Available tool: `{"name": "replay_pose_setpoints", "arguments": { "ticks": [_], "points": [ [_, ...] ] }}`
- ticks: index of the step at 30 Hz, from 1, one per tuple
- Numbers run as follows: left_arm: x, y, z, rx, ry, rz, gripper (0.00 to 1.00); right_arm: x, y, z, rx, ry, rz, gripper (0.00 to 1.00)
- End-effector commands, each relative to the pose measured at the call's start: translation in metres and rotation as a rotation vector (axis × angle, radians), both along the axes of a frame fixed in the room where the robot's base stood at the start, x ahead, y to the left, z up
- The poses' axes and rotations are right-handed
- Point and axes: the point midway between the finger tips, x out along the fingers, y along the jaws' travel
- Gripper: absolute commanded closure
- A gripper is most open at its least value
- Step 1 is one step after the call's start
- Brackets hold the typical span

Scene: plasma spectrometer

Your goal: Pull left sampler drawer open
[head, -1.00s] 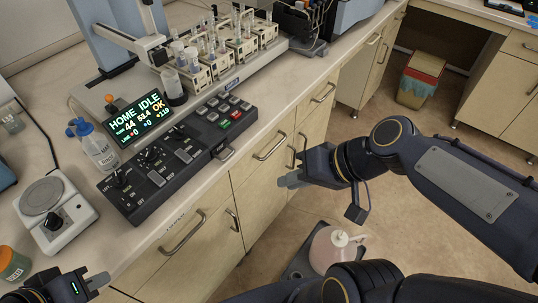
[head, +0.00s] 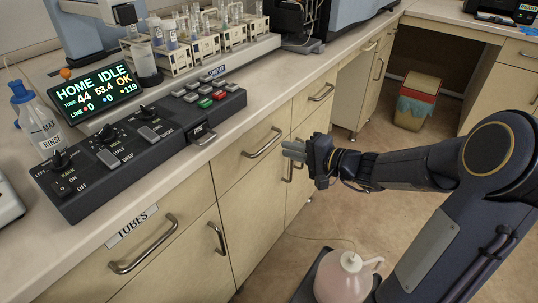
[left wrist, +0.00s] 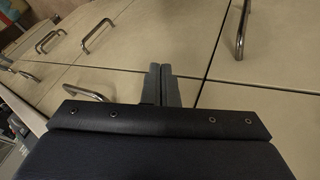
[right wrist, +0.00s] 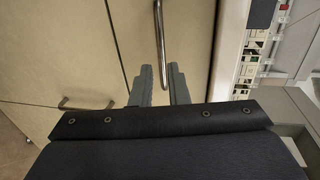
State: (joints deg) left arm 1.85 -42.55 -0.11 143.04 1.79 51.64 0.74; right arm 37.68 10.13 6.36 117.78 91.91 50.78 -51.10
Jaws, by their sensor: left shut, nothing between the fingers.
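Below the counter are wooden drawer fronts with metal bar handles. A front labelled TUBES, with its handle (head: 143,245), is at lower left in the head view and looks closed. The middle drawer (head: 244,160), with its own handle (head: 263,143), also looks closed; I cannot tell which is the left sampler drawer. My right gripper (head: 292,150) is open and empty in front of the middle drawer. In the right wrist view a handle (right wrist: 161,40) lies ahead of the fingers, not gripped. My left gripper (left wrist: 162,85) is shut and empty, facing drawer fronts.
A black control panel (head: 150,140), a display (head: 97,91), a rinse bottle (head: 38,118) and tube racks (head: 200,48) stand on the counter.

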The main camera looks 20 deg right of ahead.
Motion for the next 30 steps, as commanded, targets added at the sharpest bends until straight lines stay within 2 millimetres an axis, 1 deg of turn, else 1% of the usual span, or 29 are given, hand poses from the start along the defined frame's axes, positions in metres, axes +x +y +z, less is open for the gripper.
{"name": "replay_pose_setpoints", "arguments": {
  "ticks": [9,15,25,28,30],
  "points": [
    [0.000,0.000,-0.005,0.000,-0.001,0.000,1.00,0.041,0.026,-0.009,0.003,0.001,0.005,0.85],
    [0.000,0.000,-0.007,0.000,0.000,0.000,1.00,0.058,0.036,-0.012,0.001,0.000,0.004,0.85],
    [0.000,0.000,-0.007,0.000,0.000,0.000,1.00,0.062,0.038,-0.013,0.001,0.000,0.003,0.85],
    [0.000,0.000,-0.007,0.000,0.000,0.000,1.00,0.062,0.038,-0.013,0.000,0.001,0.003,0.99],
    [0.000,0.000,-0.007,0.000,0.000,0.000,1.00,0.062,0.038,-0.013,0.000,0.001,0.003,1.00]
  ]
}}
